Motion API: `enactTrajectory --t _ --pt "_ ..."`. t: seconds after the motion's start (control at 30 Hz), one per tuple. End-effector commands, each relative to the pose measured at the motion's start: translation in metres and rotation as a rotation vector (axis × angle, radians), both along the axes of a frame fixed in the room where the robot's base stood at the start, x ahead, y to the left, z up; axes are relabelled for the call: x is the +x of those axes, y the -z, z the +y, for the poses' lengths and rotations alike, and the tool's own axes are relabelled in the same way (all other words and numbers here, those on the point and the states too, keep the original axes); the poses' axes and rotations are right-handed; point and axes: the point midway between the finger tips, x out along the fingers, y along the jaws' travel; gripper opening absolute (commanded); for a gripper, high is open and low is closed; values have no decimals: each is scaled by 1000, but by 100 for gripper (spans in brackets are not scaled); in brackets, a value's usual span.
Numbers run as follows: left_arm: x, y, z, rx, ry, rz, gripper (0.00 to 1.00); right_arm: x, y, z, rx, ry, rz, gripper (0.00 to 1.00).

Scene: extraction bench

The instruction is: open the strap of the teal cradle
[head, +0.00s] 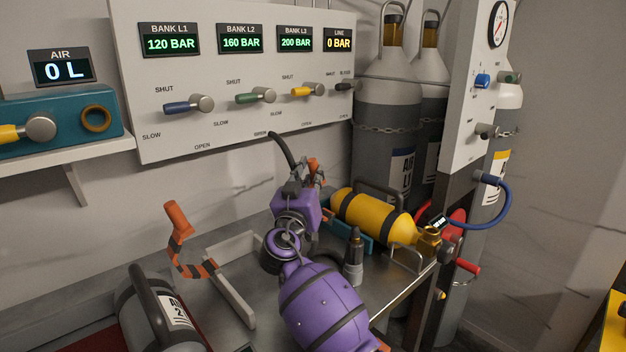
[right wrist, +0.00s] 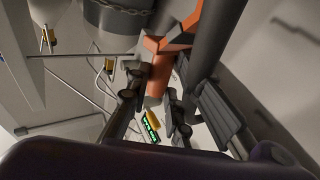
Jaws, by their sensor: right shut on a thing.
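The teal cradle (head: 358,238) is on the metal bench, with a yellow cylinder (head: 376,217) lying in it. Its strap has an orange handle (head: 314,165), which stands up at the cradle's left end. My right gripper (head: 306,173) is at this handle and shut on it. In the right wrist view, the orange handle (right wrist: 161,74) runs between the fingers of my right gripper (right wrist: 155,105), with the orange and dark strap (right wrist: 183,38) beyond. My purple right arm and wrist hide part of the cradle and the strap's lower part. My left gripper is not in view.
Left of my arm is a pale cradle (head: 232,290) with an orange-and-black strap (head: 184,255) standing up. A grey cylinder (head: 155,312) lies at front left. A dark upright fitting (head: 354,258) stands close right of my arm. The valve panel (head: 230,80) is behind.

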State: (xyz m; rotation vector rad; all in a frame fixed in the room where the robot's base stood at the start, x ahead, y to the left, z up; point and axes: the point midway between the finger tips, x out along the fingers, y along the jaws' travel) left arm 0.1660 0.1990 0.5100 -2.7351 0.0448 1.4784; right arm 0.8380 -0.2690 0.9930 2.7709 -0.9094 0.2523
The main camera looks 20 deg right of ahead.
Motion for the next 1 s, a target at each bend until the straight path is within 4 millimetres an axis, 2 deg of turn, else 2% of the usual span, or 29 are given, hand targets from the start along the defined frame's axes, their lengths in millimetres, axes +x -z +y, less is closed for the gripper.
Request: enactTrajectory --t 0.33,0.37,0.5,0.8,1.0 --pt "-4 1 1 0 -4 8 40 0 -2 2 -9 -3 -1 0" --pt "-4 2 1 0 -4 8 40 0 -2 2 -9 -2 -1 24" --pt "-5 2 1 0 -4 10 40 0 -1 1 -7 -1 0 39" --pt "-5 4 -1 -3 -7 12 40 0 -2 1 -4 -1 0 39" --pt "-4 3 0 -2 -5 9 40 0 -27 1 -1 -1 -3 39"
